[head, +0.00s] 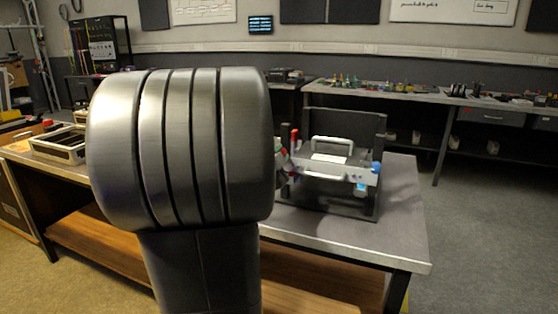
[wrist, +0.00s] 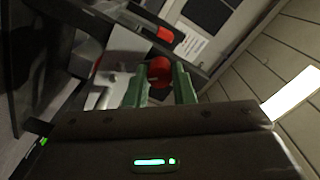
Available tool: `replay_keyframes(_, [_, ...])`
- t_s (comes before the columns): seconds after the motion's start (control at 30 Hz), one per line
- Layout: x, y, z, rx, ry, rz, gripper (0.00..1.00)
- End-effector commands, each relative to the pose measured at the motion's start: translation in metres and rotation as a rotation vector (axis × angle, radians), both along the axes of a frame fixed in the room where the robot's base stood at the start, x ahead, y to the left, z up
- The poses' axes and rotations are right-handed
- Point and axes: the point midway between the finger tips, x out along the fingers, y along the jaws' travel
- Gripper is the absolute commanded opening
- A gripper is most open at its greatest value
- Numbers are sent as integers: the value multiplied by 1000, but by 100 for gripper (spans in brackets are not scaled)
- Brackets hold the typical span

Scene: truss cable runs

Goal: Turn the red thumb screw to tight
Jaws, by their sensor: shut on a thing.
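In the wrist view the red thumb screw (wrist: 159,69) sits between the two green fingers of my gripper (wrist: 160,82). The fingers are shut on it, and their tips hide part of its sides. The head view shows the grey fixture (head: 335,199) on the workbench, with two light handles and a blue knob (head: 376,167) at its right. My large grey arm link hides most of my gripper and the fixture's left side there. Whether the screw is tight does not show.
A second red part (wrist: 165,35) lies just beyond the screw, close to a white label. A red upright lever (head: 295,138) stands at the fixture's left. The workbench (head: 405,225) is bare right of the fixture. A tray (head: 62,145) sits at the left.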

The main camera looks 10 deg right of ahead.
Motion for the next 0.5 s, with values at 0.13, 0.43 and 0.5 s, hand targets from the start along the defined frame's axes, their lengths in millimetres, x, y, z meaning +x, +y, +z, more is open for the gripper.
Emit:
replay_keyframes(0.13, [0, 0, -4, 116, -77, -1, 0])
replay_keyframes(0.43, [0, -1, -4, 330, -222, 0, 0])
replay_keyframes(0.5, [0, -1, -4, 371, -249, 0, 0])
